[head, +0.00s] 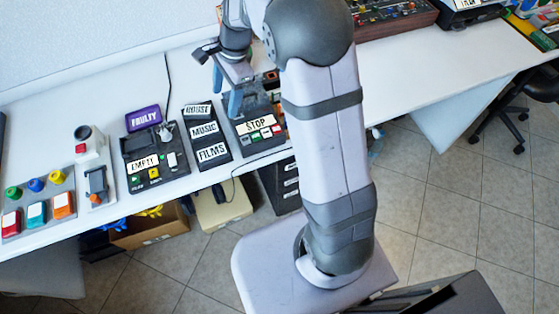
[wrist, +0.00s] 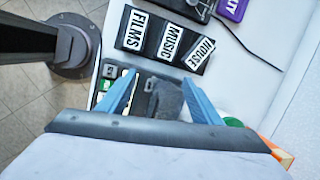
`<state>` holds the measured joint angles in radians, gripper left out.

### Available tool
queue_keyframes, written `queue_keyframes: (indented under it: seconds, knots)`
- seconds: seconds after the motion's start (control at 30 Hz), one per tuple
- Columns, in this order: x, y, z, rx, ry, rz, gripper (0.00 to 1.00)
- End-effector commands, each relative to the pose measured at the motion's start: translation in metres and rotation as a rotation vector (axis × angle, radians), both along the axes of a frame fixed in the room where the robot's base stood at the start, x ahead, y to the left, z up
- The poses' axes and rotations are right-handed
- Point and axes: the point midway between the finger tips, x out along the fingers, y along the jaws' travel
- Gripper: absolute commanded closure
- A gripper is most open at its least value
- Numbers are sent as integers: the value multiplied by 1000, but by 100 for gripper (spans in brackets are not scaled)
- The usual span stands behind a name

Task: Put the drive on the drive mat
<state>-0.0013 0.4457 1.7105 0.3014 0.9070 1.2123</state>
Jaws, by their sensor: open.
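My gripper (head: 228,95) is open, with its two blue fingers pointing down over the black device labelled STOP (head: 254,126). In the wrist view the gripper (wrist: 160,78) has a dark grey rounded piece (wrist: 167,100) between its fingers, with no clear contact. I cannot tell whether this piece is the drive. No mat is labelled as the drive mat, and I cannot tell which surface it is. A purple block labelled FAULTY (head: 143,118) lies behind the black device labelled EMPTY (head: 153,163). My arm hides part of the STOP device.
A black rack labelled HOUSE, MUSIC and FILMS (head: 206,135) stands between the EMPTY and STOP devices. Coloured buttons (head: 37,205) and a white unit with a black knob (head: 88,143) are at the left. The white table (head: 425,65) has clear room right of my arm.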

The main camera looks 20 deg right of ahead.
Motion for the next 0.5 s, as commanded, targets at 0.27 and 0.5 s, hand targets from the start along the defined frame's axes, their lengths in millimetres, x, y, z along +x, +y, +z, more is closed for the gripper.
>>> queue_keyframes:
  seconds: [0.27, 0.5]
  knots:
    - [-127, -35, -6, -186, -71, 733, 41]
    - [-208, -54, -21, -254, -82, 1208, 41]
